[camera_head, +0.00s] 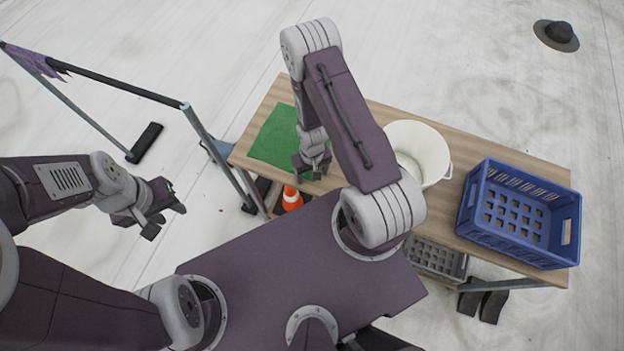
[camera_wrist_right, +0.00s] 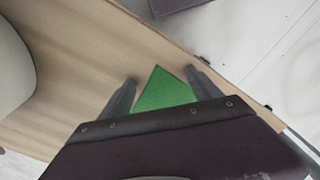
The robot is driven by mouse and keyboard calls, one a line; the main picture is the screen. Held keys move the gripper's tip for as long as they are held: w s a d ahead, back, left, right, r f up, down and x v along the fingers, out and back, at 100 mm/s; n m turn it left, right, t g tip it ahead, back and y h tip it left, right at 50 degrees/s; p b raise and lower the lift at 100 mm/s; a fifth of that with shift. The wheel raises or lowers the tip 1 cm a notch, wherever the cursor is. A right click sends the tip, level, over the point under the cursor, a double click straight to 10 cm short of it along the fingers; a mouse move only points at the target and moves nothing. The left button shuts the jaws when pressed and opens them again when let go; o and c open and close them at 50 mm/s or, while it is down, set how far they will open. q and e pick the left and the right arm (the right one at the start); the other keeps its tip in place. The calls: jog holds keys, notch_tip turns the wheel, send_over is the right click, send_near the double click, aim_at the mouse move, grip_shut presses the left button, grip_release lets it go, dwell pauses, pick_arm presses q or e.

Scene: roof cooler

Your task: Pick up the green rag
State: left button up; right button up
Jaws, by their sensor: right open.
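The green rag (camera_head: 272,138) lies flat on the left end of the wooden table (camera_head: 450,196) in the head view. My right gripper (camera_head: 312,170) is over the table at the rag's right edge, its fingers pointing down. In the right wrist view the open right gripper (camera_wrist_right: 160,88) has its fingers apart, with part of the green rag (camera_wrist_right: 164,90) showing between them. The gripper body hides the rest of the rag there, and contact cannot be told. My left gripper (camera_head: 164,220) is open and empty, left of the table and away from the rag.
A white bucket (camera_head: 428,150) and a blue crate (camera_head: 515,217) stand on the table to the right. An orange cone (camera_head: 292,199) and a grey crate (camera_head: 437,259) are low by the near edge. A metal frame (camera_head: 215,150) stands at the left. A dark hat (camera_head: 556,35) lies on the floor.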

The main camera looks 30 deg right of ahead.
dwell(0.3)
grip_shut()
dwell(0.3)
notch_tip(320, 180, up, 39)
jog(key=p, duration=2.2)
jog(key=shift+s, duration=0.15)
